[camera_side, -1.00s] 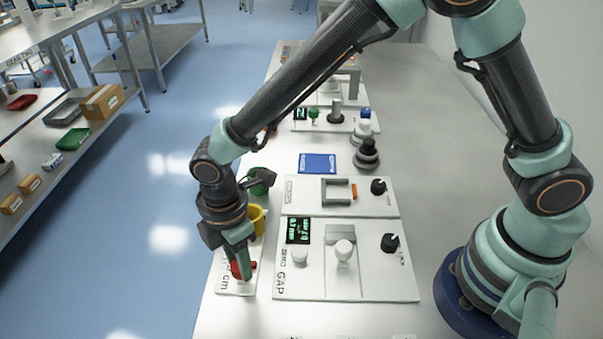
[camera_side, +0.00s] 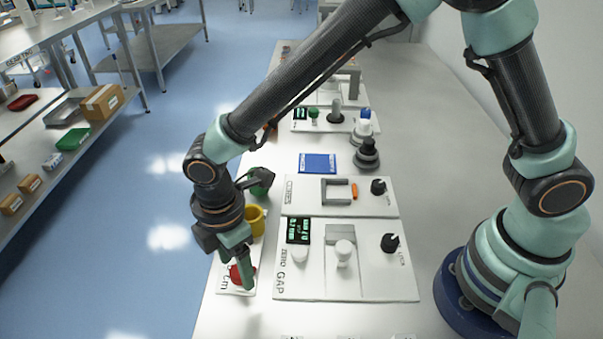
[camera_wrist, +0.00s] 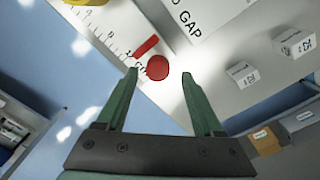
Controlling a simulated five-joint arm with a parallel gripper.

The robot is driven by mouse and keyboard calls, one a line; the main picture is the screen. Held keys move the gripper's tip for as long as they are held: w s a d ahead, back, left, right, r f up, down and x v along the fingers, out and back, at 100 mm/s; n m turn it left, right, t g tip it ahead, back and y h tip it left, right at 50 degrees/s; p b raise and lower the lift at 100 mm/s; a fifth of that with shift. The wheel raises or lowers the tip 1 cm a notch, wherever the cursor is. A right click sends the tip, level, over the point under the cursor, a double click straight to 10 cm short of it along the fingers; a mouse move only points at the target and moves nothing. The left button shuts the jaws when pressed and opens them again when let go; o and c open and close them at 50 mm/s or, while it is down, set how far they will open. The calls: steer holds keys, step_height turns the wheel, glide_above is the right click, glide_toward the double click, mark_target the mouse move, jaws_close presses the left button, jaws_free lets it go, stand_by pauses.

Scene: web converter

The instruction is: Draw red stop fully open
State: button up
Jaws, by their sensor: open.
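The red stop (camera_wrist: 158,67) shows in the wrist view as a round red knob beside a red bar (camera_wrist: 147,45), on a white scale plate (camera_wrist: 110,22) marked in cm. In the side view the red stop (camera_side: 236,274) sits at the near end of the plate (camera_side: 226,289), partly hidden by my gripper. My gripper (camera_wrist: 158,76) is open, with its two green fingers apart. The red knob appears between and just beyond the fingertips in the wrist view; I cannot tell whether they touch it. In the side view my gripper (camera_side: 248,284) is low over the plate's near right edge.
A yellow piece (camera_side: 254,219) and a green piece (camera_side: 260,180) stand farther along the plate's line. The GAP panel (camera_side: 318,287) with white knobs lies close to the right. Small white labelled blocks (camera_wrist: 242,73) stand on the table. The floor lies beyond the left edge.

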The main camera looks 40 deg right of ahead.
mark_target(237, 273)
step_height(237, 273, up, 11)
stand_by(0.3)
steer(key=shift+f, duration=0.1)
steer(key=s+d+r+m+t, duration=0.1)
steer(key=d+r+m, duration=0.3)
steer(key=d+m, duration=0.5)
steer(key=s+d+r+m+t, duration=0.1)
steer(key=d+r+m+t, duration=0.3)
steer(key=d+m, duration=0.5)
steer(key=d, duration=1.1)
steer(key=shift+s+d+r+t, duration=0.3)
steer(key=shift+s+d+r, duration=0.05)
